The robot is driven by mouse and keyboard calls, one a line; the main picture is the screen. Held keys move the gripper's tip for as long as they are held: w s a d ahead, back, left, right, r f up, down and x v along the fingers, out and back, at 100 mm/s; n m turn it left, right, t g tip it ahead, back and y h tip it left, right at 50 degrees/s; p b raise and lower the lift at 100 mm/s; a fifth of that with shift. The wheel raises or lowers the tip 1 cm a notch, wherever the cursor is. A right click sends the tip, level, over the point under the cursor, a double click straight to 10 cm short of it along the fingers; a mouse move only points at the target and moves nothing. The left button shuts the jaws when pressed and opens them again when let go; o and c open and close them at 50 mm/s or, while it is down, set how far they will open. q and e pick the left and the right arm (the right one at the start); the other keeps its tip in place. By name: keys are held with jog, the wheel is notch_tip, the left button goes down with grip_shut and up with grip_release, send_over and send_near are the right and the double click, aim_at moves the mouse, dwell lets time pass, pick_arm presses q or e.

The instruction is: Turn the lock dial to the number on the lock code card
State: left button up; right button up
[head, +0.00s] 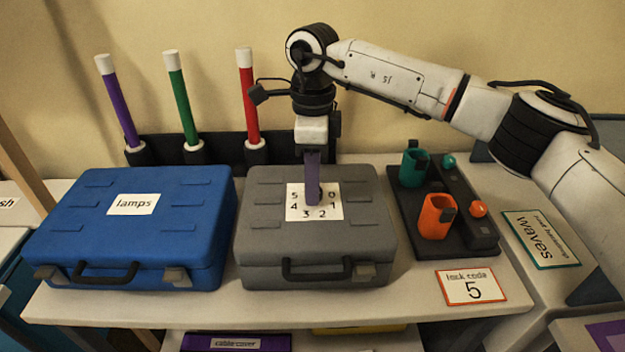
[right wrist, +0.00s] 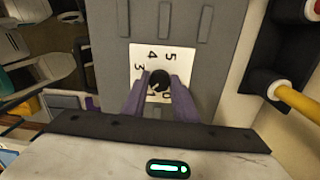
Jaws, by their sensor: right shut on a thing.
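The lock code card (head: 454,288) lies on the table at the front right, has an orange border and reads 5. The grey case (head: 264,243) stands shut in the middle of the table. On its lid is a white number plate (head: 296,210) with 0 to 5 around a black dial. My right gripper (head: 312,199) points down over the plate, its purple fingers shut on the dial (right wrist: 159,79). In the right wrist view the fingers flank the dial and partly cover the lower numbers. I cannot tell which number the dial points to. My left gripper is not in view.
A blue case (head: 180,230) labelled lamps stands left of the grey case. Purple, green and red white-tipped rods (head: 178,100) stand behind. A black tray (head: 466,240) with teal and orange holders (head: 437,217) is at the right.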

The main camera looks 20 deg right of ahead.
jog(key=m, duration=0.4)
jog(key=shift+d+m, duration=0.1)
jog(key=shift+m, duration=0.3)
jog(key=m, duration=0.3)
jog(key=shift+m, duration=0.3)
jog(key=m, duration=0.7)
jog(key=shift+d, duration=0.1)
jog(key=m, duration=0.4)
jog(key=shift+t, duration=0.3)
jog(key=m, duration=0.4)
jog(key=shift+s+b, duration=0.1)
jog(key=shift+b, duration=0.2)
jog(key=m, duration=0.4)
jog(key=shift+m+b, duration=0.3)
jog(key=shift+m, duration=1.8)
